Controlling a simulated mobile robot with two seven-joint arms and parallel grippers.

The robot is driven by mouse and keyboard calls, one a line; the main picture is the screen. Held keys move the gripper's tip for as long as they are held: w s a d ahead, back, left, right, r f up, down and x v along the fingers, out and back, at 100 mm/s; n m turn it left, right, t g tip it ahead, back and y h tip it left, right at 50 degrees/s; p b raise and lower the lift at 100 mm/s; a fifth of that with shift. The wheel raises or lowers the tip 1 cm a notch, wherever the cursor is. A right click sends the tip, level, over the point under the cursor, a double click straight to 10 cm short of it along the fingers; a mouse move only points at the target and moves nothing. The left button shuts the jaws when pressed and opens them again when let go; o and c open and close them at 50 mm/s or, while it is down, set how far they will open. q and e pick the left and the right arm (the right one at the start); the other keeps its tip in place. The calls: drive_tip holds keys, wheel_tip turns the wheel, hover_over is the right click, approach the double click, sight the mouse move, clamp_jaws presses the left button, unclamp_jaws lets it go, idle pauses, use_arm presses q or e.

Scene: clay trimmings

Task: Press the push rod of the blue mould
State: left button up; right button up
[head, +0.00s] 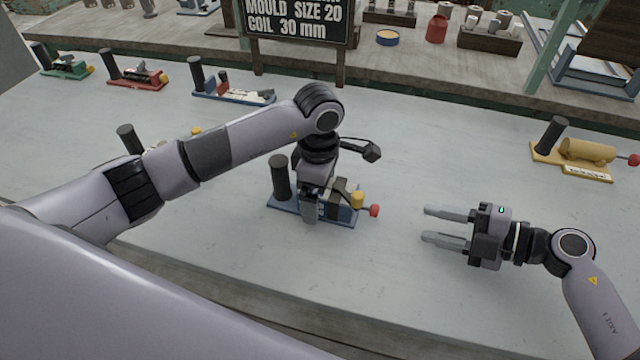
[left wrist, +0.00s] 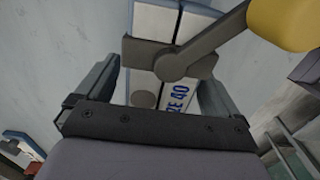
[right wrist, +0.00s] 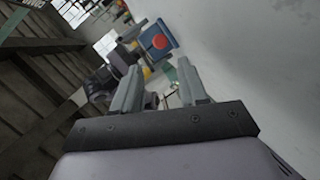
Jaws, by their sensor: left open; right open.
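The blue mould (head: 285,206) stands on the table at mid-picture, with a black upright handle (head: 279,177) at its left end. Its push rod's red knob (head: 375,210) sticks out at the right end, near a yellow knob (head: 357,198). The red knob also shows in the right wrist view (right wrist: 160,41). My left gripper (head: 310,212) is open and points down at the mould, its fingers on either side of the body; contact is unclear. The left wrist view shows a "40" label (left wrist: 178,98).
Green (head: 62,69), red (head: 135,83) and another blue-based mould (head: 235,96) stand at the back left. A yellow mould (head: 570,160) stands at the right. Another mould is partly hidden behind my left arm. A sign (head: 295,22) reads "MOULD SIZE 20, COIL 30 mm".

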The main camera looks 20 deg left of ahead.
use_arm(q)
drive_tip(key=c, duration=1.5)
use_arm(e)
clamp_jaws()
drive_tip(key=n, duration=0.4)
drive_tip(key=d+n+g, duration=0.1)
drive_tip(key=n, duration=0.2)
drive_tip(key=shift+w+r+h, duration=0.3)
drive_tip(key=shift+w+r, duration=0.1)
drive_tip(key=n, duration=0.3)
drive_tip(key=d+n, duration=0.1)
drive_tip(key=n, duration=0.1)
drive_tip(key=shift+w+r+g+h, duration=0.25)
drive_tip(key=shift+r+g+h, duration=0.05)
drive_tip(key=shift+r, duration=0.05)
drive_tip(key=n, duration=0.2)
drive_tip(key=d+n, duration=0.1)
drive_tip(key=n, duration=0.1)
drive_tip(key=r+n, duration=0.1)
drive_tip(key=n, duration=0.2)
drive_tip(key=shift+w+d+g+h, duration=0.35)
drive_tip(key=shift+w+g+h, duration=0.05)
drive_tip(key=n, duration=0.2)
drive_tip(key=d+n, duration=0.1)
drive_tip(key=n, duration=0.1)
drive_tip(key=r+n, duration=0.1)
drive_tip(key=n, duration=0.1)
drive_tip(key=shift+w+d+h, duration=0.25)
drive_tip(key=shift+h, duration=0.05)
